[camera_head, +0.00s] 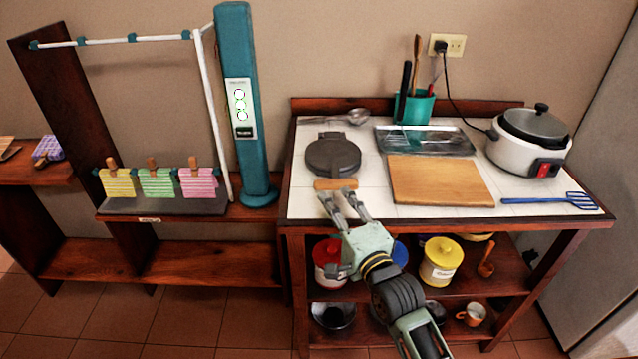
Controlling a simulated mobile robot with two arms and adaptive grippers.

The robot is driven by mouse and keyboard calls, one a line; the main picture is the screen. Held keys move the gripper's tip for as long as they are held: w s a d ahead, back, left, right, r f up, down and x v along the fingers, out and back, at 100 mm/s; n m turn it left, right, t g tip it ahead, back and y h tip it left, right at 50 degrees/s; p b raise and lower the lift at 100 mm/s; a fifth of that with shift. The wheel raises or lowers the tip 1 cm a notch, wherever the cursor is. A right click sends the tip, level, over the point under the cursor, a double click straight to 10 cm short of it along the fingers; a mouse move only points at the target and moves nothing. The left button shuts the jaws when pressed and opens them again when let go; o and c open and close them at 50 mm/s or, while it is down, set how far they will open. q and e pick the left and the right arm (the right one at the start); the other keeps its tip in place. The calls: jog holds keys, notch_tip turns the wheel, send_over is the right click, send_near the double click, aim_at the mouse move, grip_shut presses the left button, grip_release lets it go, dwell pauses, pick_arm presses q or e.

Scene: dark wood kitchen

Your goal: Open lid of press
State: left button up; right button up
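The press (333,155) is a round dark grey plate press on the left part of the tiled counter. Its lid looks closed. Its wooden handle (335,184) points to the front. My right gripper (343,203) reaches up from the front, with its two fingers apart just in front of the handle. I cannot tell whether the fingertips touch the handle. Nothing is between the fingers. My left gripper is not in view.
A wooden cutting board (440,180) and a metal tray (425,140) lie right of the press. A ladle (345,117) lies behind it. A rice cooker (530,140) and a blue spatula (555,200) are at the right. A teal utensil holder (414,107) stands at the back.

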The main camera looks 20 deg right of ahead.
aim_at(324, 189)
jog(key=shift+w+f, duration=0.1)
jog(key=shift+w, duration=1.05)
jog(key=w, duration=0.4)
jog(key=shift+w+a, duration=0.2)
jog(key=shift+a, duration=0.15)
jog(key=shift+w+p, duration=0.3)
jog(key=shift+w, duration=0.2)
jog(key=shift+c, duration=0.9)
jog(key=c, duration=0.7)
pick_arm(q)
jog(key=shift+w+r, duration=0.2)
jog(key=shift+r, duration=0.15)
pick_arm(e)
grip_shut()
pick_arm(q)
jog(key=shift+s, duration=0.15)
